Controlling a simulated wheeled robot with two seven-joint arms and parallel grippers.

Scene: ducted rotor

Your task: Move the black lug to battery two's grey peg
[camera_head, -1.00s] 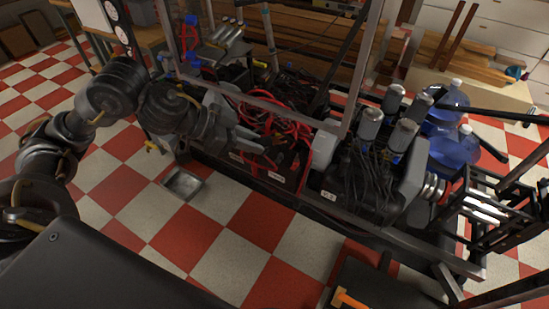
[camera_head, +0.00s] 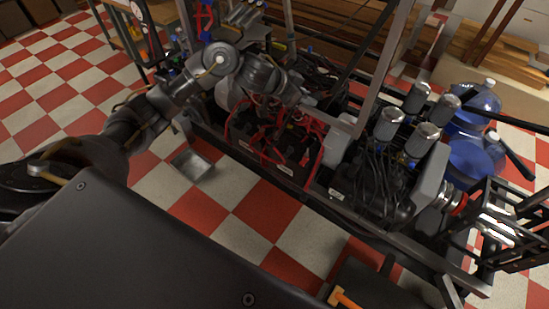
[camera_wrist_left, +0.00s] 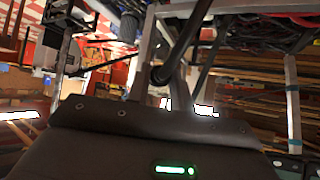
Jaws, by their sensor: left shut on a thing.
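My left gripper (camera_head: 318,102) is over the far right side of the battery bay, by the upright frame post. In the left wrist view its fingers (camera_wrist_left: 172,95) are closed around the end of a thick black cable, where the black lug (camera_wrist_left: 161,75) appears to be; its outline is dark. The two dark batteries (camera_head: 272,150) sit side by side in the frame, under tangled red cables, with small white labels too small to read. I cannot make out the grey peg. My right gripper is not seen.
A metal frame post (camera_head: 378,65) rises just right of my left gripper. An engine with silver cylinders (camera_head: 388,123) stands right of the batteries. A grey tray (camera_head: 192,164) lies on the checkered floor, and blue jugs (camera_head: 470,152) stand at right.

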